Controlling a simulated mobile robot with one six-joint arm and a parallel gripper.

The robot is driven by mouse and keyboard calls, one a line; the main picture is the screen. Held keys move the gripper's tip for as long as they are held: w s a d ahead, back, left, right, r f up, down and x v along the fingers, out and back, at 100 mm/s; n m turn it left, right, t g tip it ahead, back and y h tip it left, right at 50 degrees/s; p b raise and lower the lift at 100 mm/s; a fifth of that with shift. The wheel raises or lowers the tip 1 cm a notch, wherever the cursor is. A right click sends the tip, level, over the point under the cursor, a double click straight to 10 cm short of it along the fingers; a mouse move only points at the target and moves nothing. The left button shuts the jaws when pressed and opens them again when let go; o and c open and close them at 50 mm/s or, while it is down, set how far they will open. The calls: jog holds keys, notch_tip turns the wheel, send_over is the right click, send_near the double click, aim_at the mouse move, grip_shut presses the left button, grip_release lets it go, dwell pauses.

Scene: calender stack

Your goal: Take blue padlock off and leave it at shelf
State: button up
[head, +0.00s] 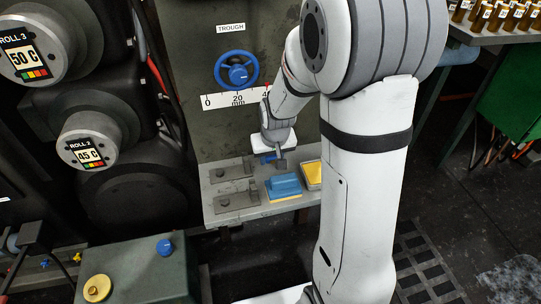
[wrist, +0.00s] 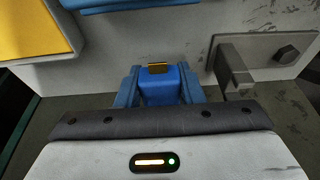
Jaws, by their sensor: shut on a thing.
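My gripper (head: 273,160) is low over the grey shelf (head: 262,218), reaching down in front of the trough panel. In the wrist view my gripper (wrist: 158,78) is shut on a blue block-like body with a brass-coloured end, which I take to be the blue padlock (wrist: 165,88). Blue parts flank it on both sides. A little blue also shows at the gripper in the head view. The padlock's shackle is not visible, and I cannot tell whether it touches anything else.
Two grey plates with small levers (head: 232,170) (head: 236,198) are on the shelf's left. A blue block on a yellow base (head: 284,187) and a yellow tray-like piece (head: 313,174) are on its right. A blue handwheel (head: 237,70) is above. Rolls (head: 92,143) stand left.

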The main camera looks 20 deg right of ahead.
jog(key=o, duration=1.2)
jog(key=shift+r, duration=0.1)
jog(key=p+v, duration=0.3)
jog(key=v, duration=0.4)
jog(key=shift+s+r, duration=0.1)
jog(key=shift+r, duration=0.25)
jog(key=shift+r, duration=0.15)
jog(key=s+f+p+v, duration=0.1)
jog(key=s+p+v, duration=0.2)
jog(key=p+v, duration=0.9)
jog(key=s+f+p+v, duration=0.1)
jog(key=s+p+v, duration=0.3)
jog(key=p+v, duration=0.9)
jog(key=s+r, duration=0.3)
jog(key=r, duration=0.9)
jog(key=shift+s+g, duration=0.3)
jog(key=shift+s, duration=0.05)
